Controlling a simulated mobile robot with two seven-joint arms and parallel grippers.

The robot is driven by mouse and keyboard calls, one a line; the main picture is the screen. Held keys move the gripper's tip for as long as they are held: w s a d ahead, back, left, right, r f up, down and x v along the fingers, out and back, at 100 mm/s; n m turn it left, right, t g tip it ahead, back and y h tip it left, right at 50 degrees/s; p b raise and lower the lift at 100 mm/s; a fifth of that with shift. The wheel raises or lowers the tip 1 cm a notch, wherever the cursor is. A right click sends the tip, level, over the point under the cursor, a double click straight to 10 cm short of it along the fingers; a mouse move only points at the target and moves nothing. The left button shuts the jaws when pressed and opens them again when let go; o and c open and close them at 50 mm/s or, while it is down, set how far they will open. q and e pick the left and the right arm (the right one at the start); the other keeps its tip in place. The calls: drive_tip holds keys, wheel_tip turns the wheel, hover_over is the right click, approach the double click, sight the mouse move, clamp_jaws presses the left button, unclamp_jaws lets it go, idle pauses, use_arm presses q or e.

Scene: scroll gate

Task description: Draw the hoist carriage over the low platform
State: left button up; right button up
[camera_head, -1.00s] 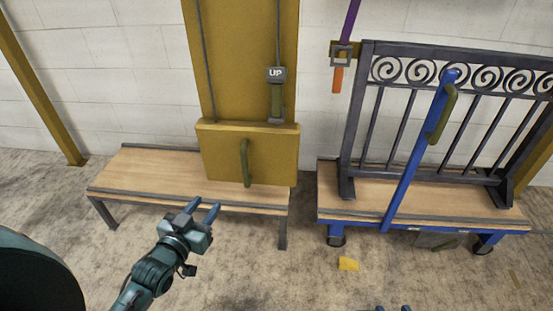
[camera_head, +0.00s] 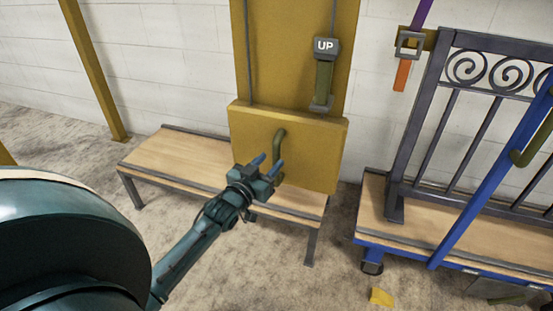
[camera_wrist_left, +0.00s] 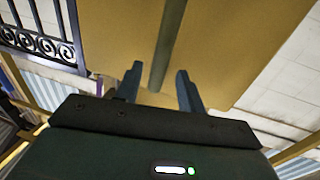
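The hoist carriage (camera_head: 318,150) is a yellow box hanging on a yellow mast, overlapping the right part of the low platform (camera_head: 175,155), a wood-topped bench with grey legs. An olive upright handle (camera_head: 279,138) is on the carriage's front; it also shows in the left wrist view (camera_wrist_left: 168,45) as a bar against the yellow face (camera_wrist_left: 225,45). My left gripper (camera_head: 268,162) is open just in front of the handle's lower part. In the wrist view its fingers stand apart, with the bar lined up between and beyond them. My right gripper is out of view.
A grey tag marked UP (camera_head: 325,47) with an olive grip (camera_head: 323,80) hangs above the carriage. A blue-framed cart (camera_head: 400,255) bearing a dark scroll gate (camera_head: 430,125) stands at right. A yellow scrap (camera_head: 381,297) lies on the floor.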

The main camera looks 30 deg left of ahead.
sight(274, 158)
use_arm(q)
drive_tip(key=shift+w+b, duration=0.4)
drive_tip(key=shift+w, duration=1.8)
clamp_jaws()
